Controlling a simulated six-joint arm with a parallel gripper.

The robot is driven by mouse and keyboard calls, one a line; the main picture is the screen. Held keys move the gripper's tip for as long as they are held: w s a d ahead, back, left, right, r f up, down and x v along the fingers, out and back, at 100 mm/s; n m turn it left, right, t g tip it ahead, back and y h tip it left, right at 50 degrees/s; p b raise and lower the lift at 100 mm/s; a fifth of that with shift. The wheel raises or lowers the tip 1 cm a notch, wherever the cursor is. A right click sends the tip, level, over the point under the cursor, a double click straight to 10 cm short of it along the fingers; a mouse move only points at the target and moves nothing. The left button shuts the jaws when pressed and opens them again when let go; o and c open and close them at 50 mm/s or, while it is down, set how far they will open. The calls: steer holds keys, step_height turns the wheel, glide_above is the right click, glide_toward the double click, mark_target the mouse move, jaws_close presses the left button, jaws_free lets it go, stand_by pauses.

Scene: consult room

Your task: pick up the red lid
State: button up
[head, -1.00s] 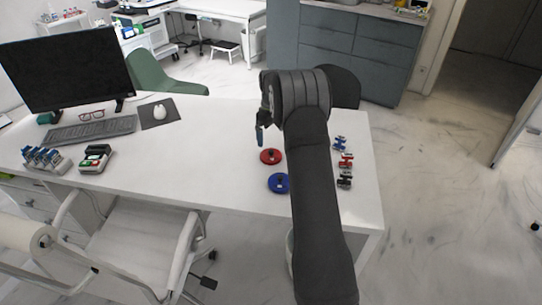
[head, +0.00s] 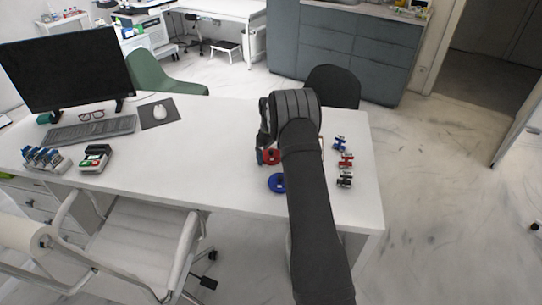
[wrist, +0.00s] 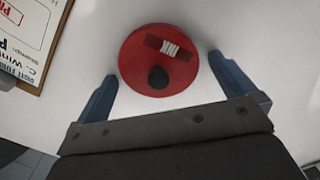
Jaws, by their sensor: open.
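The red lid (wrist: 137,78) lies flat on the white desk. It is a round red disc with a black knob and a dark strip with pale markings, and in the wrist view it sits between the fingertips of my gripper (wrist: 160,72). The blue fingers are open, one on each side of the lid, with a gap to both. In the head view the red lid (head: 275,156) is partly hidden by my gripper (head: 262,158). A blue lid (head: 277,184) lies nearer the front edge, partly behind my arm.
A clipboard (wrist: 30,30) lies at the upper left of the wrist view. Small blue and red items (head: 343,160) stand right of my arm. A keyboard (head: 92,130), monitor (head: 66,70) and stamps (head: 45,159) occupy the desk's left side. The desk middle (head: 190,150) is clear.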

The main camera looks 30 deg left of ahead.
mark_target(270, 150)
steer(key=c, duration=0.9)
steer(key=shift+c, duration=0.2)
steer(key=shift+r, duration=0.1)
steer(key=shift+r, duration=0.55)
step_height(270, 150, up, 3)
steer(key=shift+f, duration=0.15)
steer(key=w+d+r, duration=0.2)
steer(key=d+r, duration=0.5)
steer(key=d, duration=0.5)
steer(key=s+d+f+m, duration=0.1)
steer(key=s+d, duration=0.2)
steer(key=s+d+m, duration=0.1)
steer(key=s+d, duration=0.1)
steer(key=d, duration=0.1)
steer(key=s+d+f+m, duration=0.1)
steer(key=s+d+m, duration=0.1)
steer(key=s+d, duration=0.1)
steer(key=shift+s+d+f, duration=0.3)
steer(key=shift+d, duration=0.05)
steer(key=shift+f, duration=3.1)
